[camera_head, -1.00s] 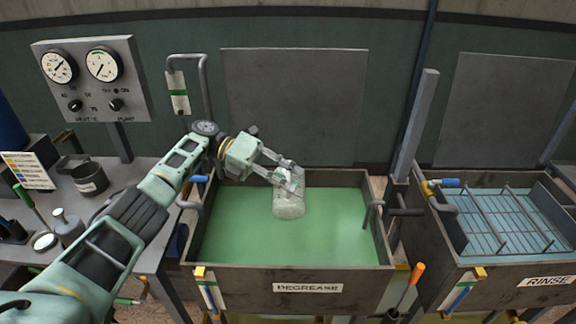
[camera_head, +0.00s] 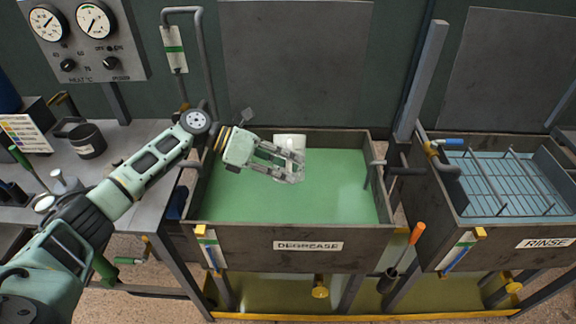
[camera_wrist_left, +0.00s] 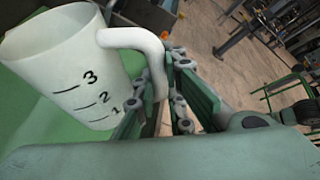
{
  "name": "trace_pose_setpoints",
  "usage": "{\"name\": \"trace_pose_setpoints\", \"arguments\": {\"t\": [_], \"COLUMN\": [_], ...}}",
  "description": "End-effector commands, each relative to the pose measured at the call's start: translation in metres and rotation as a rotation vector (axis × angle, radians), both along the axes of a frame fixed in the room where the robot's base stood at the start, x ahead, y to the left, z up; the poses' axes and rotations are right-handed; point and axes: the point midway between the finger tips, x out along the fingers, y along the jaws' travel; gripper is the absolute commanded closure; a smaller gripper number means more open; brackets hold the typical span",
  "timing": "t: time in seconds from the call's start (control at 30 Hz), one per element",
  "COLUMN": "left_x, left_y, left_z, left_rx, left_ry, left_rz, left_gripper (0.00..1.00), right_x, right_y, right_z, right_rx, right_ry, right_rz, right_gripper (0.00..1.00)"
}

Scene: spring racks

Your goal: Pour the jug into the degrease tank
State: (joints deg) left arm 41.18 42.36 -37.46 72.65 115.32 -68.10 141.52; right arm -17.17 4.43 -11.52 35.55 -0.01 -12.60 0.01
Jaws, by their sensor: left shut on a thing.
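The jug (camera_head: 290,141) is pale and translucent in the head view, over the green liquid of the degrease tank (camera_head: 310,247). In the left wrist view the jug (camera_wrist_left: 70,65) is white with graduation marks 1, 2 and 3, and looks tilted. My left gripper (camera_head: 292,164) is shut on the jug's handle (camera_wrist_left: 150,50) and hides part of the jug in the head view. No stream from the jug can be made out. My right gripper is not in view.
The rinse tank (camera_head: 545,243) with a wire rack stands to the right. A bench (camera_head: 140,145) with a dark mug (camera_head: 87,140) and a gauge panel (camera_head: 80,40) is at the left. A grey post (camera_head: 424,80) rises between the tanks.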

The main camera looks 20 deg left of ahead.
Motion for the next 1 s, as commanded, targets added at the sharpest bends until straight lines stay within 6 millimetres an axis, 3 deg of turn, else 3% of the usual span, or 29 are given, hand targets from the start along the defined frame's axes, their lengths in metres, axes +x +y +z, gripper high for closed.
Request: {"name": "trace_pose_setpoints", "arguments": {"t": [0.03,0.23,0.37,0.7,1.0], "left_x": [-0.001,-0.004,-0.001,0.009,0.013], "left_y": [0.000,-0.001,-0.001,0.002,0.003], "left_z": [-0.008,-0.016,-0.025,-0.058,-0.069], "left_rx": [0.005,0.027,0.053,0.130,0.166], "left_ry": [-0.019,-0.096,-0.191,-0.461,-0.589], "left_rz": [0.000,-0.001,0.002,0.001,0.001], "left_gripper": [1.00,1.00,1.00,1.00,1.00], "right_x": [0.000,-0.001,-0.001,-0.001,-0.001], "right_y": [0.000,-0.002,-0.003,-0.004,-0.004], "right_z": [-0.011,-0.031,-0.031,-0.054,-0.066], "right_rx": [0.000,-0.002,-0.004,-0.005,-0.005], "right_ry": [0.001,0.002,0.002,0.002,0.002], "right_rz": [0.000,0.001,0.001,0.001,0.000], "right_gripper": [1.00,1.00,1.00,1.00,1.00]}}
